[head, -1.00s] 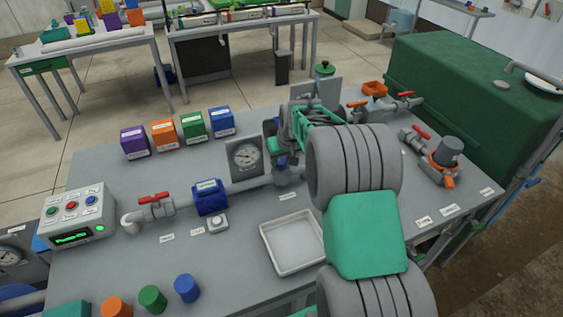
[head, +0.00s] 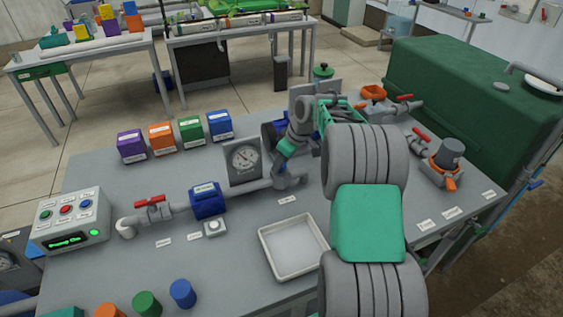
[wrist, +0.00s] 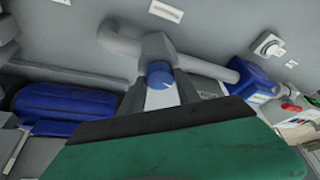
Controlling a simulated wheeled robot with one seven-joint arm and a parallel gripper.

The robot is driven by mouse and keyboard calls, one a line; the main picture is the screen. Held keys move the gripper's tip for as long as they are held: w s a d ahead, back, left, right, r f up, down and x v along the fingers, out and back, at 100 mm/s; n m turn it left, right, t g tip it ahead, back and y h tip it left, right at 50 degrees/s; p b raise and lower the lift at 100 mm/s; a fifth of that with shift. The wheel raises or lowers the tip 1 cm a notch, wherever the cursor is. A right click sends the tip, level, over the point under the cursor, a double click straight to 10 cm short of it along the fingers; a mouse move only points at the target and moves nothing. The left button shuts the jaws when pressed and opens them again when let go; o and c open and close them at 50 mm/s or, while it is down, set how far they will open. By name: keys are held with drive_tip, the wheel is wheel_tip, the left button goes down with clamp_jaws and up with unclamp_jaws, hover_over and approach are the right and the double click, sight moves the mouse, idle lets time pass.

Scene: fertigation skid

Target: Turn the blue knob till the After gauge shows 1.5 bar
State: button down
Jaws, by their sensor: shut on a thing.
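The blue knob (wrist: 158,74) has a white mark on its face and sits on a grey pipe fitting in the wrist view. My gripper (wrist: 161,88) is shut on it, one grey finger on each side. In the head view my arm and wrist (head: 290,142) cover the knob. A round gauge (head: 243,160) on a grey plate stands to the left of my wrist; its label and numbers are too small to read. A second grey plate (head: 314,92) stands behind my arm, its face mostly hidden, so I cannot tell which is the After gauge.
A blue box-shaped fitting (head: 207,200) and a red-handled valve (head: 149,202) sit on the pipe to the left. A white tray (head: 264,247) lies in front. Several coloured boxes (head: 190,130) stand behind. A control box (head: 72,220) stands at left; a green tank (head: 480,90) at right.

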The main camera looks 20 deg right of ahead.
idle(0.3)
drive_tip(key=c, duration=0.9)
unclamp_jaws()
drive_tip(key=shift+r, duration=0.1)
drive_tip(key=v, duration=0.7)
drive_tip(key=shift+s+d+r, duration=0.1)
drive_tip(key=shift+s+r, duration=0.1)
drive_tip(key=shift+r, duration=0.1)
